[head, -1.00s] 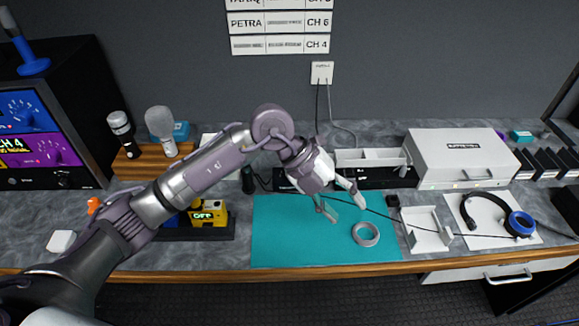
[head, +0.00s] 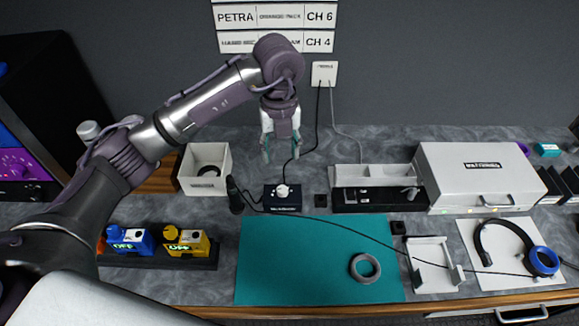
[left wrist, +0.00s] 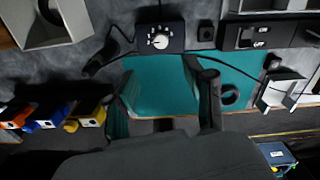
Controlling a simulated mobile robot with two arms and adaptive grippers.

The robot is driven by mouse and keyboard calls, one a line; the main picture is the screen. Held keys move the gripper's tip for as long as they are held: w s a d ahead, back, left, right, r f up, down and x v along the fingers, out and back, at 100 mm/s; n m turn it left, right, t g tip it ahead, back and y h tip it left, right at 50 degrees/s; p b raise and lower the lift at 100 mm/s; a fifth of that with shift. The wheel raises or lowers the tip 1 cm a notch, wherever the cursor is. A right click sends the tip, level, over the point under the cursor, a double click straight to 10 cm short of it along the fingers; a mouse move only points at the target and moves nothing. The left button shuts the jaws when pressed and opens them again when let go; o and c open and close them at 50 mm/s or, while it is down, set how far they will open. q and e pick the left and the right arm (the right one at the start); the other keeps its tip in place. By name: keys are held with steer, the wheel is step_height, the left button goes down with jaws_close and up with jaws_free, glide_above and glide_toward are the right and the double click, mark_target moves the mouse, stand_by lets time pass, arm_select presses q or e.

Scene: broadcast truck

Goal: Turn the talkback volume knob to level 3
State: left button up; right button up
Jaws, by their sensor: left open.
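The talkback box (head: 283,205) is a small black unit on the grey counter, just behind the teal mat. Its white knob (head: 282,190) sits on top. In the left wrist view the open fingers (left wrist: 166,82) show below the box, over the teal mat. The gripper is not touching the knob. My right gripper is not in view.
A black microphone-like stand (head: 234,195) is left of the box, with cables running nearby. A white open bin (head: 186,178) stands behind left. A black switch unit (head: 375,200) is to the right. The teal mat (head: 290,275) holds a grey ring (head: 365,268).

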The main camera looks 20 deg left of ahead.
arm_select(q)
steer(key=p, duration=0.2)
glide_above(282, 188)
steer(key=f, duration=0.6)
steer(key=shift+s, duration=0.3)
steer(key=f, duration=0.3)
steer(key=f+p, duration=0.1)
steer(key=f, duration=0.2)
steer(key=shift+w+d+f, duration=0.1)
steer(key=shift+w+f, duration=0.1)
steer(key=shift+f, duration=0.2)
steer(key=shift+f+p, duration=0.25)
steer(key=shift+p, duration=0.05)
steer(key=shift+f, duration=0.1)
steer(key=shift+c, duration=0.5)
jaws_close()
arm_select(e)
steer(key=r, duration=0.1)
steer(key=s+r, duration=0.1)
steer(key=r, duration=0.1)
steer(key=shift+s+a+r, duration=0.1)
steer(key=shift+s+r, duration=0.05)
